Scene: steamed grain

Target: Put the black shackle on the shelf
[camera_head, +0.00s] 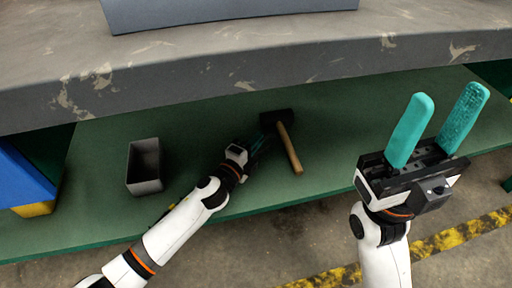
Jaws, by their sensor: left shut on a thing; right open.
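My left gripper (263,145) reaches low over the green shelf (340,120) under the grey tabletop. It is shut on a dark thing close to the hammer. That thing is too shaded and small to make out clearly, so I cannot tell for sure that it is the black shackle. I see no other shackle in view. I cannot tell whether the held thing touches the shelf. My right gripper (437,125) is raised at the right in front of the shelf, its teal fingers wide apart and empty.
A hammer (290,150) with a black head and wooden handle lies on the shelf beside my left gripper. A grey open bin (145,166) stands to the left. The tabletop edge (200,80) overhangs the shelf. A blue and yellow object (25,180) is at far left.

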